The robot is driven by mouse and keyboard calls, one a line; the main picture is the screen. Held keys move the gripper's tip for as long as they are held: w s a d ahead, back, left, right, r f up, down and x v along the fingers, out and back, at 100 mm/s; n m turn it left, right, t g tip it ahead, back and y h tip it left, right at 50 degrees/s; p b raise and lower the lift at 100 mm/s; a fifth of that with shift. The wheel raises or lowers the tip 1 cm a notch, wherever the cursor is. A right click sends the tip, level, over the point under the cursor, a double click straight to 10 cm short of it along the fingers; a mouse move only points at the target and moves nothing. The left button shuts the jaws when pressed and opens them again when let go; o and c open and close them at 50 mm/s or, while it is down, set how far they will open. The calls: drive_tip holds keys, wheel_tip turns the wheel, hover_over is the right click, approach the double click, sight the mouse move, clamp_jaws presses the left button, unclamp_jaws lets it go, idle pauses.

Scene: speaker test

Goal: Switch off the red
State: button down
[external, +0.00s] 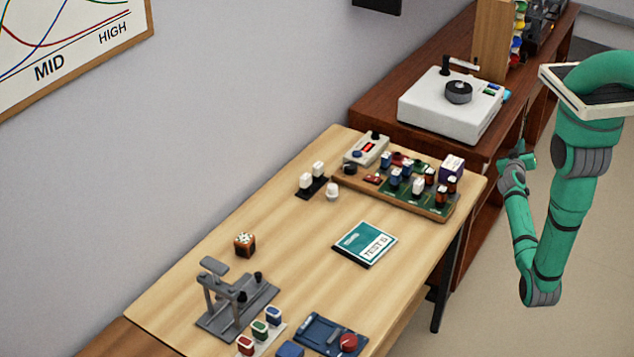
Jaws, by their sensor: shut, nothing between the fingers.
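A strip with three rocker switches stands at the front of the wooden table: a red switch (245,345), a green switch (260,328) and a blue switch (273,314). Whether each is on or off is too small to tell. A red knob (348,342) sits on a dark blue unit (318,330) to the right of the strip. My gripper (528,159) is at the end of my folded green arm, past the table's right edge and far from the switches. It is small in view, shut and empty.
A white turntable (440,118) stands on the brown cabinet behind. The table's middle is mostly clear.

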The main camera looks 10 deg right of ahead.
drive_tip(key=w+r+m+h, duration=0.2)
drive_tip(key=w+r+h, duration=0.1)
drive_tip(key=w+r, duration=0.6)
drive_tip(key=w+r+m+h, duration=0.1)
drive_tip(key=w+r+h, duration=0.1)
drive_tip(key=w+r, duration=0.7)
drive_tip(key=w+a+r+m+h, duration=0.3)
drive_tip(key=a+r+m, duration=0.1)
drive_tip(key=a+r, duration=1.5)
drive_tip(key=s+a+f+y, duration=0.1)
drive_tip(key=s+a+f, duration=0.3)
drive_tip(key=a, duration=0.5)
drive_tip(key=s+a+f+m+g+y, duration=0.1)
drive_tip(key=s+a+f+y, duration=0.15)
drive_tip(key=a+f, duration=0.45)
drive_tip(key=s+a+f, duration=0.3)
drive_tip(key=s+a, duration=0.1)
drive_tip(key=a, duration=0.7)
drive_tip(key=s+a+f+g+y, duration=0.1)
drive_tip(key=s+a+f, duration=0.4)
drive_tip(key=s, duration=0.3)
drive_tip(key=s+a+f+n+y, duration=0.1)
drive_tip(key=s+a+f, duration=0.4)
drive_tip(key=s+a, duration=0.1)
drive_tip(key=s+a+f+g+y, duration=0.1)
drive_tip(key=s+a+f, duration=0.4)
drive_tip(key=s, duration=0.4)
drive_tip(key=shift+s+a+f+n+g, duration=0.3)
drive_tip(key=shift+a+f, duration=0.05)
drive_tip(key=shift+a, duration=0.15)
